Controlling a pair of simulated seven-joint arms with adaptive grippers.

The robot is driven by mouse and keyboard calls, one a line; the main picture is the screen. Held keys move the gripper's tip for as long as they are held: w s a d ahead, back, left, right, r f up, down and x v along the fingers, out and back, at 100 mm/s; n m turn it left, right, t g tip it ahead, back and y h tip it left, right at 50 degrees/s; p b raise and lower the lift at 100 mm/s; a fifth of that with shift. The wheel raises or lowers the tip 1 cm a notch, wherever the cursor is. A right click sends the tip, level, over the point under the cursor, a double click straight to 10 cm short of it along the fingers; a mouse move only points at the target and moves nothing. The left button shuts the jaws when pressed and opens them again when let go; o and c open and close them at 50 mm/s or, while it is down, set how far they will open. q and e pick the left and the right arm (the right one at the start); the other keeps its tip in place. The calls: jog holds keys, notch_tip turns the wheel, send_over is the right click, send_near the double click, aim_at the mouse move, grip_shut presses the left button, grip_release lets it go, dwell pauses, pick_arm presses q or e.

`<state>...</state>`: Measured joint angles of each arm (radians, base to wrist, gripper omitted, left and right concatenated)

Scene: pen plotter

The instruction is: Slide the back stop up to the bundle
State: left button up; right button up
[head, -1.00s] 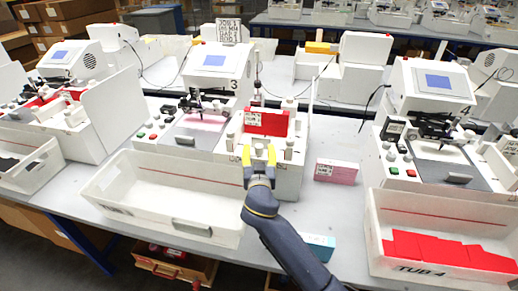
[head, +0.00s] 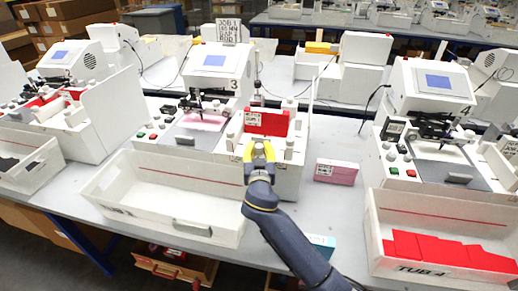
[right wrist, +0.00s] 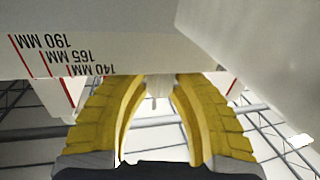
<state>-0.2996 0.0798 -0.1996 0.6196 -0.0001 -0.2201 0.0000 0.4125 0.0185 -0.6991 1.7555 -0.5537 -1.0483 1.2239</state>
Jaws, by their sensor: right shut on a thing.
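The red bundle (head: 266,122) stands in the white feeder of the middle machine, with a small printed label at its lower left. My right gripper (head: 258,151) is at the feeder's front, just below the bundle in the picture. Its yellow fingers are shut on a small pale knob, which shows between the fingertips in the right wrist view (right wrist: 158,88). I take this knob to be part of the back stop; the rest of the stop is hard to make out. A scale marked 140, 165 and 190 MM (right wrist: 65,58) shows beside the fingers. My left gripper is out of view.
An empty white tub (head: 140,208) stands at the front left of the machine. A pink block with a label (head: 336,172) lies to the right. A tub with red stacks (head: 386,262) stands further right.

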aim_at(262, 140)
grip_shut()
jog(key=shift+w+d, duration=0.2)
jog(key=shift+w, duration=0.6)
jog(key=shift+w+d, duration=0.15)
jog(key=shift+w, duration=0.65)
jog(key=shift+w+d, duration=0.2)
jog(key=shift+w, duration=0.6)
jog(key=o, duration=0.9)
grip_release()
jog(key=shift+s, duration=0.15)
jog(key=s, duration=1.1)
jog(key=shift+s, duration=0.35)
jog(key=shift+o, duration=0.2)
